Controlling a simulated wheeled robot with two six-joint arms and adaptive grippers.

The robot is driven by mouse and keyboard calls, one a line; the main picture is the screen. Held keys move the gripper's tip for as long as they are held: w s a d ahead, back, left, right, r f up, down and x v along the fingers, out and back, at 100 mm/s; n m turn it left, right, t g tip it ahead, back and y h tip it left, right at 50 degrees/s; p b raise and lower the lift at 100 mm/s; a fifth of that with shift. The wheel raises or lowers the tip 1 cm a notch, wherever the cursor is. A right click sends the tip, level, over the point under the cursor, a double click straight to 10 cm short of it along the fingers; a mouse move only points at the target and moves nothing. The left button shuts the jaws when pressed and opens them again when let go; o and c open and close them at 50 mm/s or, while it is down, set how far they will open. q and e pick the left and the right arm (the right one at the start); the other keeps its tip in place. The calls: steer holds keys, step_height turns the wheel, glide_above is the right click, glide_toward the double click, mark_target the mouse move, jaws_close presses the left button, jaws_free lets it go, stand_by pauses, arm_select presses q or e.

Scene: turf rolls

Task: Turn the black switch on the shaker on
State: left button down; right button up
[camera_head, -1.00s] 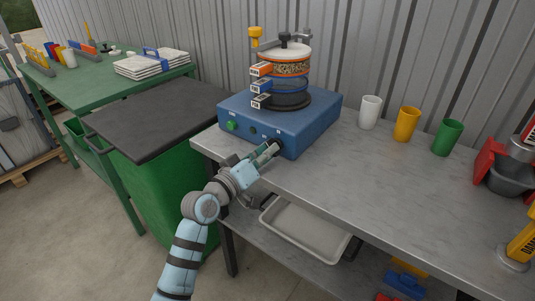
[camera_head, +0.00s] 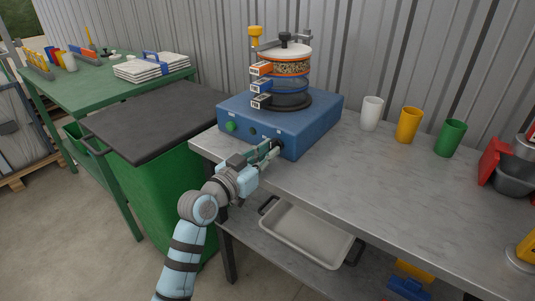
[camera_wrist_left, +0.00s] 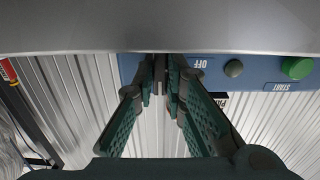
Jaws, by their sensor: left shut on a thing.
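The blue shaker (camera_head: 300,135) stands on the grey bench with a stack of sieves (camera_head: 289,72) on top. Its black switch (camera_head: 278,145) is at the right end of the front panel, mostly covered by my fingers. My left gripper (camera_head: 271,151) is shut on the black switch. In the left wrist view, the gripper's green fingers (camera_wrist_left: 162,80) close around the dark switch beside an "OFF" label. The switch's exact angle is hidden. A green start button (camera_head: 231,127) and a small dark button (camera_head: 253,134) are further left on the panel. My right gripper is out of view.
White, yellow (camera_head: 407,125) and green cups stand on the bench (camera_head: 340,190) right of the shaker. A grey tray (camera_head: 305,235) lies on the shelf below. A green bin with a dark lid (camera_head: 150,120) stands to the left. The bench front is clear.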

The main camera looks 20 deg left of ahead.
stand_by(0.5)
arm_select(q)
steer(key=c, duration=1.6)
jaws_free()
steer(key=shift+c, duration=0.2)
steer(key=v, duration=1.2)
